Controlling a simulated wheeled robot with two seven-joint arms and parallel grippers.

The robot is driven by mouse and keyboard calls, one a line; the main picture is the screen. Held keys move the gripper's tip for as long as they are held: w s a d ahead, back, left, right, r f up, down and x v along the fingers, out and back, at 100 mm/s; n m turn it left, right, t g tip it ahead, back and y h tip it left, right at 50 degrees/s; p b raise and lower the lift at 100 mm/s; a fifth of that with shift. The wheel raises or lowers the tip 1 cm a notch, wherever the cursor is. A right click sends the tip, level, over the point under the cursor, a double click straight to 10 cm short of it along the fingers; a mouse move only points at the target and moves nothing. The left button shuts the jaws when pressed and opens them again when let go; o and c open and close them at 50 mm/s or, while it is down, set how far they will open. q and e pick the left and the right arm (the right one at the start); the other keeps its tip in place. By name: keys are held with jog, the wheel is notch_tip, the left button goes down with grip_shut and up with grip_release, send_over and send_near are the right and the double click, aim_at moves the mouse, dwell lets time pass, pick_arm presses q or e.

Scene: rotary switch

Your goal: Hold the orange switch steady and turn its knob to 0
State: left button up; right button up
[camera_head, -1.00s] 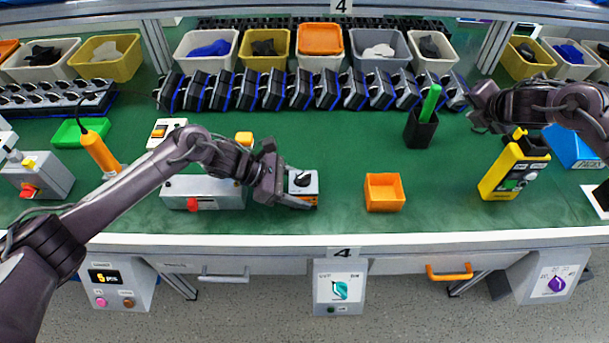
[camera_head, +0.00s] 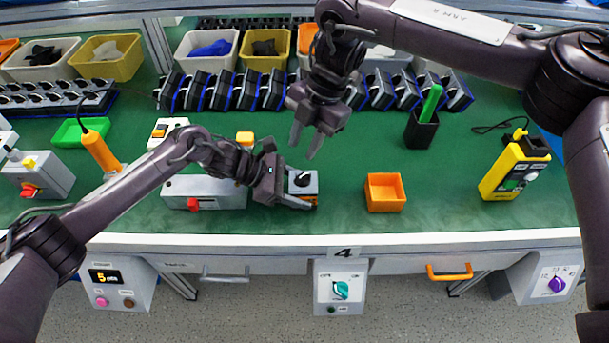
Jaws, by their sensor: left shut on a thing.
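The orange switch (camera_head: 311,187) is a small box with a grey-white top face, standing near the front of the green table. Its black knob (camera_head: 302,179) shows on that top face; its exact setting is too small to read. My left gripper (camera_head: 292,188) is shut on the orange switch from the left, with its fingers along the sides. My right gripper (camera_head: 306,141) is open and empty, pointing down above and behind the switch, apart from it. The lower left part of the switch is hidden by my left gripper.
An orange open box (camera_head: 385,192) stands just right of the switch. A black cup with a green marker (camera_head: 421,130) and a yellow meter (camera_head: 514,168) stand to the right. Black switches (camera_head: 220,91) line the back.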

aim_at(305, 174)
jog(key=shift+m+h, duration=0.5)
jog(key=shift+h, duration=0.2)
jog(key=shift+d+x, duration=0.25)
jog(key=shift+x, duration=1)
jog(key=shift+d+x, duration=0.25)
jog(key=shift+x, duration=0.95)
jog(key=shift+d+x, duration=0.3)
jog(key=shift+x, duration=0.95)
jog(key=shift+w+f, duration=0.15)
jog(key=shift+w, duration=0.05)
grip_shut()
